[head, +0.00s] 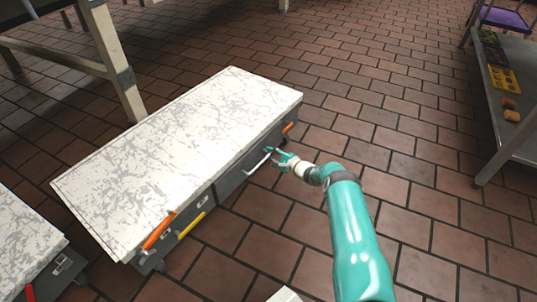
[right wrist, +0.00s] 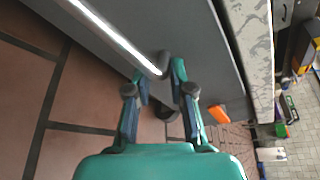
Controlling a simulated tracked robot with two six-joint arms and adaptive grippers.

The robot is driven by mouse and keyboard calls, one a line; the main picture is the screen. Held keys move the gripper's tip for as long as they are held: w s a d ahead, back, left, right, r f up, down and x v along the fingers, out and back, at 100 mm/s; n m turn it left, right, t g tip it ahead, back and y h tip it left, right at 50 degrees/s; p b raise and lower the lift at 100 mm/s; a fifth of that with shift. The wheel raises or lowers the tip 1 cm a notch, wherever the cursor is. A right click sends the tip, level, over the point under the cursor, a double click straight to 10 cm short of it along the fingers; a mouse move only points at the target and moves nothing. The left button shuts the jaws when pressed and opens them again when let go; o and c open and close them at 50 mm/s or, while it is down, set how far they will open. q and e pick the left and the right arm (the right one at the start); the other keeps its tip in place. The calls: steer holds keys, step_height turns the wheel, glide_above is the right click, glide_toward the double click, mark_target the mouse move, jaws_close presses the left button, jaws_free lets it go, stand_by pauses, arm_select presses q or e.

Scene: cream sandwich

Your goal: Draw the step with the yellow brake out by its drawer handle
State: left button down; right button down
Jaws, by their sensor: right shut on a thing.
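The step (head: 190,135) with a white marbled top and grey sides lies across the middle of the head view. Its yellow brake (head: 191,224) is on the front side near the left end, close to an orange bar (head: 158,230). The pale drawer handle (head: 257,162) is on the grey front, right of centre. My right gripper (head: 275,157) is shut on the handle's right end. In the right wrist view, the handle (right wrist: 120,37) runs to between the fingertips (right wrist: 161,76), which partly hide its end. My left gripper is not in view.
A small orange part (head: 288,128) is near the step's right end. A second marbled step (head: 28,245) stands at lower left. A table leg (head: 115,65) is behind the step. A metal shelf (head: 515,100) stands at right. Brick floor (head: 400,130) is clear between.

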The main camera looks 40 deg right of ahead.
steer(key=c, duration=0.9)
jaws_free()
steer(key=shift+w+a, duration=0.1)
steer(key=shift+c, duration=0.2)
steer(key=v, duration=1.2)
steer(key=shift+f, duration=0.1)
